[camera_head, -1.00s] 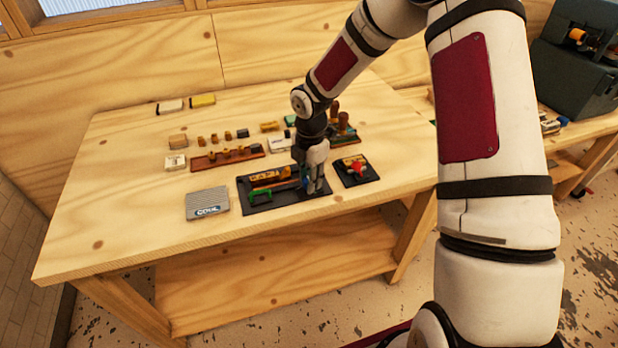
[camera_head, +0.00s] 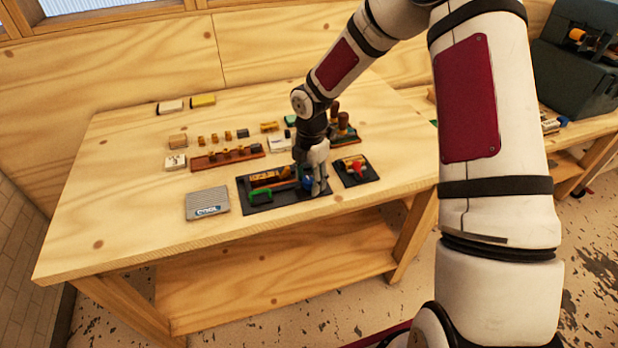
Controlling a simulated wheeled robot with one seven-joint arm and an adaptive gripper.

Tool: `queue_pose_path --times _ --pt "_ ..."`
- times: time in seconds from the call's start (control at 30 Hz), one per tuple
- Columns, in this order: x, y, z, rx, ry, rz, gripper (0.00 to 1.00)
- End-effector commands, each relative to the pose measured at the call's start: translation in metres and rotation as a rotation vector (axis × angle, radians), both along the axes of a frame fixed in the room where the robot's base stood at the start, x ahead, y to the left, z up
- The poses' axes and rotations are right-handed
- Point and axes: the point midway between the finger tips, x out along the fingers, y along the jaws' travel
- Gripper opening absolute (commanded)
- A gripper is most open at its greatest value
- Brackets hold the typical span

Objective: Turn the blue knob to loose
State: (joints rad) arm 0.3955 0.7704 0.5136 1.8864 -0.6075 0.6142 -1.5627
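The blue knob (camera_head: 308,183) shows as a small blue patch at the right end of a black base plate (camera_head: 286,199) on the table. My gripper (camera_head: 317,191) points down at that end of the plate, with its fingers right at the knob. The fingers partly hide the knob. I cannot tell whether they touch or grip it, or which way the knob is turned. Any loose marking is too small to read.
A smaller black plate (camera_head: 361,178) with a red knob (camera_head: 358,167) lies close to the right of my gripper. A grey ribbed block (camera_head: 207,203) lies left. Behind are a brown rack (camera_head: 226,158) and several small blocks. The table's front left is clear.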

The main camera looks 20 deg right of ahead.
Motion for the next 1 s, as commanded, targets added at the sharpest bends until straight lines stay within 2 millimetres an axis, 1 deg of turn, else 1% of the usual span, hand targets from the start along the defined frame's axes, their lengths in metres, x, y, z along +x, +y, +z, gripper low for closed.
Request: queue_pose_path --times 0.17,0.27,0.37,0.6,0.7,0.83,1.0 --pt "0.0 0.0 0.002 0.0 -0.001 -0.001 0.48" --pt "0.001 0.0 0.011 0.001 -0.003 -0.001 0.48" --pt "0.001 -0.001 0.027 -0.001 -0.005 -0.002 0.48" --pt "-0.001 -0.002 0.076 -0.001 -0.005 -0.002 0.48" --pt "-0.002 -0.002 0.094 0.0 -0.004 -0.002 0.48" --pt "-0.002 -0.002 0.11 -0.001 -0.003 -0.002 0.48" --pt "-0.003 -0.002 0.119 0.0 -0.001 0.0 0.48"
